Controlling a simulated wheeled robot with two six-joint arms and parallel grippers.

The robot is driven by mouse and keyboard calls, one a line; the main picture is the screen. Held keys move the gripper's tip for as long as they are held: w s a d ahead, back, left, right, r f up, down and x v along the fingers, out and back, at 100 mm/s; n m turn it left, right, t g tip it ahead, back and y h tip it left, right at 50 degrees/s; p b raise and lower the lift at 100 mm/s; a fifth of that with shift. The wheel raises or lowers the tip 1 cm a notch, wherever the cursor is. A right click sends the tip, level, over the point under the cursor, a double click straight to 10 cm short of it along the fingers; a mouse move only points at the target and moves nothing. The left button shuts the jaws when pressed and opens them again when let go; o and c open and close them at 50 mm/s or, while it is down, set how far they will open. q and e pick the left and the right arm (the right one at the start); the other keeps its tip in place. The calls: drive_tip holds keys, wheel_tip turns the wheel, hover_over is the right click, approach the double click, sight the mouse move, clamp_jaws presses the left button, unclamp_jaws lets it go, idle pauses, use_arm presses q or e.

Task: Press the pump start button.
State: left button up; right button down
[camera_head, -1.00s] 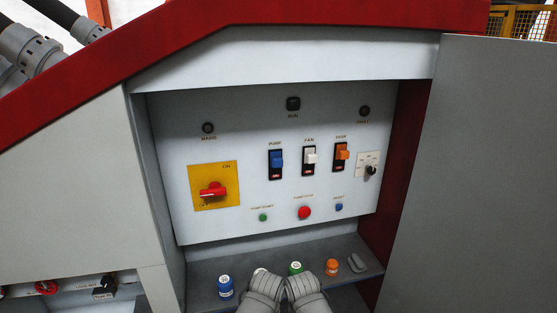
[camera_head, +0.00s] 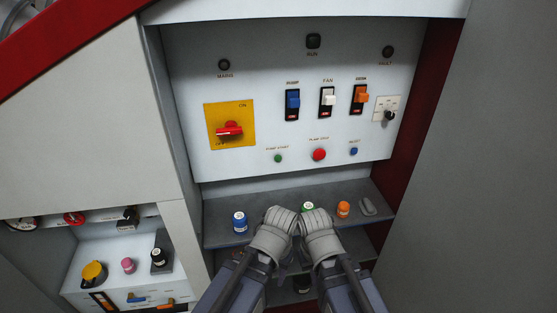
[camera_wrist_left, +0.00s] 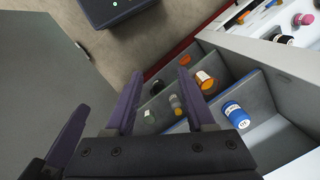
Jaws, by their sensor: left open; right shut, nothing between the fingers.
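The pump start button (camera_head: 278,158) is a small green round button low on the white control panel, under its small label. The larger red pump stop button (camera_head: 319,154) and a small blue button (camera_head: 354,151) sit to its right. My left gripper (camera_head: 279,216) and my right gripper (camera_head: 314,216) are side by side at the shelf below the panel, apart from the buttons. In the left wrist view my left gripper (camera_wrist_left: 160,88) has its fingers spread with nothing held. My right gripper is shut and empty. Nothing covers the green button.
A red rotary switch (camera_head: 230,129) on a yellow plate and three rocker switches sit above the buttons. A grey door (camera_head: 470,180) stands at right.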

use_arm(q)
clamp_jaws()
idle(1.5)
